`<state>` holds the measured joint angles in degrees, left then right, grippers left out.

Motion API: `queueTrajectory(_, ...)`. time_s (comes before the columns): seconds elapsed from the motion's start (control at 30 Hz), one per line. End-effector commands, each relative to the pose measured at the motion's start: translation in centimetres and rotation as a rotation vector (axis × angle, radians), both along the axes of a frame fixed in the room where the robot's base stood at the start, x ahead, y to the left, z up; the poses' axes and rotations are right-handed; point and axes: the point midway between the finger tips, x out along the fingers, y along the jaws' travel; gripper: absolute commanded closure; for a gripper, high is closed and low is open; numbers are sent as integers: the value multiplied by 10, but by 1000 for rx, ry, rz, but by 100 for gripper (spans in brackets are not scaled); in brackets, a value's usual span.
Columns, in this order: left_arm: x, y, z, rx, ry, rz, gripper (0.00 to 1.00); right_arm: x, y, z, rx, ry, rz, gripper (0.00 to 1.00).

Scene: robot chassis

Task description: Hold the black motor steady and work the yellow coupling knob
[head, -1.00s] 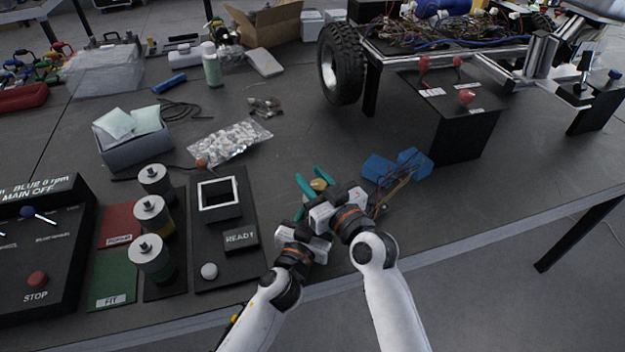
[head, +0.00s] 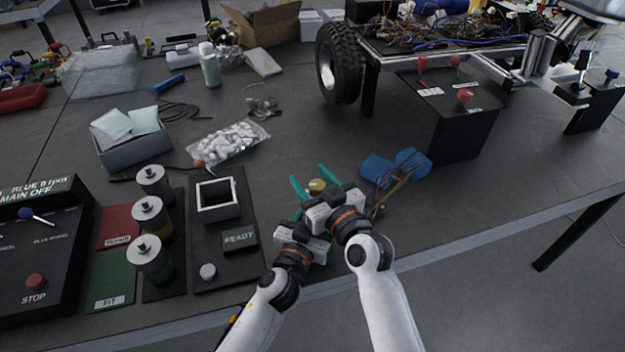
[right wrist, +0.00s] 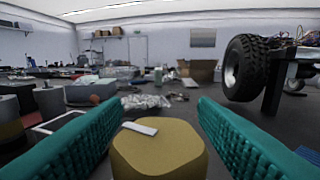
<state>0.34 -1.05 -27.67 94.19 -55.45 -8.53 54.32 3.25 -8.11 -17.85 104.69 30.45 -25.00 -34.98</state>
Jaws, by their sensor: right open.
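The yellow coupling knob (head: 317,186) is just ahead of my right gripper's palm. In the right wrist view the knob (right wrist: 160,155) fills the lower middle, with a small pale mark on top. My right gripper (head: 309,178) is open, its teal fingers on either side of the knob with a gap visible at each side. My left gripper (head: 304,238) is low beside the right one, at the front of the table. Its fingers are mostly hidden, so its opening cannot be told. The black motor cannot be made out; the grippers cover the place below the knob.
Left of the grippers is a black panel with a READY plate (head: 239,238) and a white-framed square (head: 218,212). Several grey cylinders (head: 150,258) stand beyond it. Blue pieces with wires (head: 395,168) lie to the right. A black box (head: 450,125) and a wheel (head: 339,63) stand behind.

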Motion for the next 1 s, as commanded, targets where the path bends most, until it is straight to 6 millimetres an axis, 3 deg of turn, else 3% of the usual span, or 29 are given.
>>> queueTrajectory(0.23, 0, 0, 0, -1, 1, 1, 100, -16, -10, -1, -1, -1, -1, 46)
queueTrajectory(0.7, 0, 0, 0, -2, 2, 1, 100, -93, -55, -1, -3, 3, 1, 46)
queueTrajectory(1.0, 0, 0, 0, -2, 1, 1, 100, -103, -62, 0, 0, 0, 0, 46)
